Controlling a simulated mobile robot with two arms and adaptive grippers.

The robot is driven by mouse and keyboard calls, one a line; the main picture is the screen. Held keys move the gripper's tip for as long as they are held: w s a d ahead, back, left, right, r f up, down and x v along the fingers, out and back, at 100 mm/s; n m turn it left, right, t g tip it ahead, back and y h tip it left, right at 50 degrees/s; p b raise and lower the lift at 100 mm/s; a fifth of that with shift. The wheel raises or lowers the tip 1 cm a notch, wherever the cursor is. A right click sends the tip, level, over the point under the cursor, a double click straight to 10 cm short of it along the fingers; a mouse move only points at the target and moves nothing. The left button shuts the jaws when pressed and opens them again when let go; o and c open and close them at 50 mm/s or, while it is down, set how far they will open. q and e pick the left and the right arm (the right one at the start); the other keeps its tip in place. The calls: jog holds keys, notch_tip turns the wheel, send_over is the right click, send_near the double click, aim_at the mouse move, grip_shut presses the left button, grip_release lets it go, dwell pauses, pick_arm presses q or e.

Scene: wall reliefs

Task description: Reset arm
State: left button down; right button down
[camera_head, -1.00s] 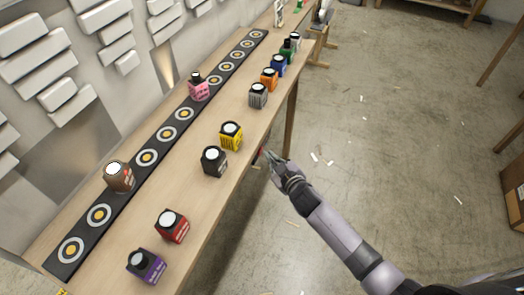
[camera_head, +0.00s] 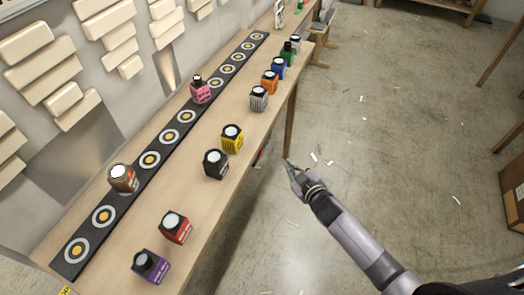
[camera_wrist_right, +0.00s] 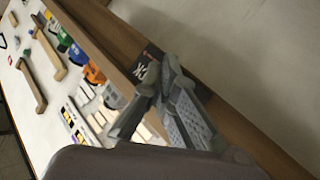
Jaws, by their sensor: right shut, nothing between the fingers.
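My right gripper (camera_head: 290,167) is shut and empty in the head view. It hangs over the floor, just off the right edge of the long wooden table (camera_head: 190,205), apart from the bottles. On the black strip (camera_head: 166,140) with ringed targets stand a brown bottle (camera_head: 123,180) and a pink bottle (camera_head: 201,91). My left gripper is not in view.
Purple (camera_head: 150,266), red (camera_head: 175,228), black (camera_head: 215,165), yellow (camera_head: 232,140), grey (camera_head: 259,99), orange (camera_head: 269,83), blue (camera_head: 279,68) and green (camera_head: 287,52) bottles line the table's right side. Pale wall reliefs (camera_head: 50,60) are at left.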

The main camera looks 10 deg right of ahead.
jog(key=s+d+f+m+g+h, duration=0.1)
jog(key=s+d+f+m+g, duration=0.15)
jog(key=s+f, duration=0.8)
jog(key=s+d+f+m+g+h, duration=0.15)
jog(key=s+f+g, duration=0.4)
jog(key=f, duration=0.85)
jog(key=s+f+g, duration=0.1)
jog(key=s+f, duration=0.3)
jog(key=s, duration=0.6)
jog(key=s+f+m+g, duration=0.1)
jog(key=s+f, duration=0.3)
jog(key=s, duration=0.6)
jog(key=s+f+g, duration=0.2)
jog(key=s+f, duration=0.2)
jog(key=s, duration=0.7)
jog(key=shift+f+g+h, duration=0.35)
jog(key=shift+g, duration=0.05)
jog(key=shift+s, duration=0.1)
